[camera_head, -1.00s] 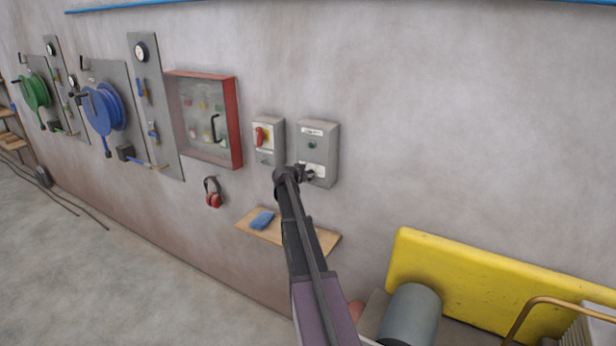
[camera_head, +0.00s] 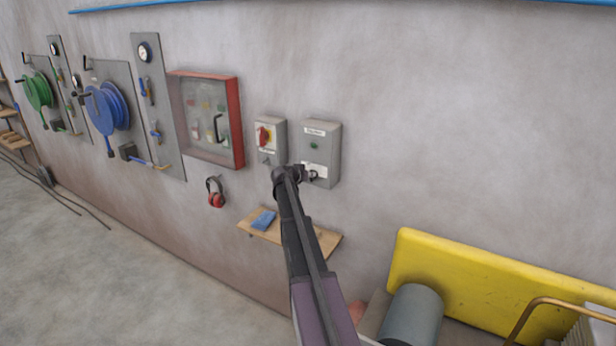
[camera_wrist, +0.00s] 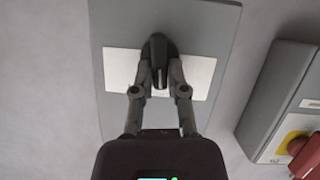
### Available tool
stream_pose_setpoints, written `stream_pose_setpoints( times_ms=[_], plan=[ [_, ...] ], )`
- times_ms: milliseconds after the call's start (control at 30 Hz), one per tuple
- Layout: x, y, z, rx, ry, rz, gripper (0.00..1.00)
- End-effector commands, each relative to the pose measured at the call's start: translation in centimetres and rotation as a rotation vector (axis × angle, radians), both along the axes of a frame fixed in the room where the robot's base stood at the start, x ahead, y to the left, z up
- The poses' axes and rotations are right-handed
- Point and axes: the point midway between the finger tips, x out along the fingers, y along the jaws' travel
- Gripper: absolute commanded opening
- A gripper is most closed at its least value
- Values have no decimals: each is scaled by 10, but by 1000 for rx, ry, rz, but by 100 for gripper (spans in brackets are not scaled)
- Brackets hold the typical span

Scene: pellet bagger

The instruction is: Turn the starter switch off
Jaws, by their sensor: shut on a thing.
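The grey starter box (camera_head: 325,134) hangs on the wall, with a green indicator and a white label plate. It also fills the middle of the wrist view (camera_wrist: 115,30). Its black switch knob (camera_wrist: 158,44) sits on the white plate, with its grip lengthwise up and down in the wrist view. My gripper (camera_wrist: 160,78) is shut on the knob, a finger on each side. In the head view my gripper (camera_head: 304,175) is at the lower part of the box and partly hides the knob. The switch's marked positions cannot be read.
A second grey box with a red and yellow rotary switch (camera_head: 264,136) is close on the left. Left of it is a red-framed cabinet (camera_head: 240,120). Below are a wooden shelf (camera_head: 326,241) with a blue cloth (camera_head: 263,219) and hanging red ear defenders (camera_head: 216,194). A yellow panel (camera_head: 480,275) stands lower right.

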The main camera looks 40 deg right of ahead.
Motion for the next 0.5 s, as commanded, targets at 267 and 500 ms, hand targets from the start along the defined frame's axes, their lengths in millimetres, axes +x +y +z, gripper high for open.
stream_pose_setpoints(
  times_ms=[267,500],
  plan=[
    [2,-5,-1,-75,176,-8,0],
    [3,-4,-2,-126,304,-9,0]
  ],
)
